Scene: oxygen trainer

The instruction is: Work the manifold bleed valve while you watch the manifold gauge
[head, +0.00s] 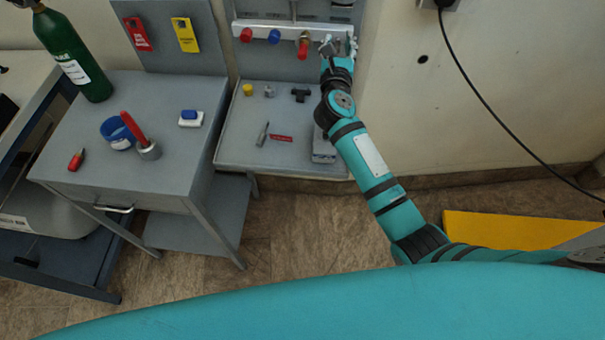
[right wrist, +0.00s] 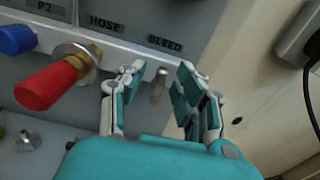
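The bleed valve (right wrist: 158,86) is a small pale metal stem below the BLEED label on the manifold's grey rail (right wrist: 120,43). My right gripper (right wrist: 160,75) is open, with one finger on each side of the stem in the right wrist view. Whether a finger touches the stem I cannot tell. In the head view my right gripper (head: 336,45) is at the right end of the manifold (head: 290,27) and hides the valve. No manifold gauge shows in either view; the head view cuts off the panel's top. My left gripper is not in view.
A red hose-port handle (right wrist: 45,87) with a brass fitting is left of my right gripper. Red (head: 246,35) and blue (head: 274,37) knobs are further left. Small parts lie on the grey bench (head: 235,150) below. A green cylinder (head: 70,50) stands at far left.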

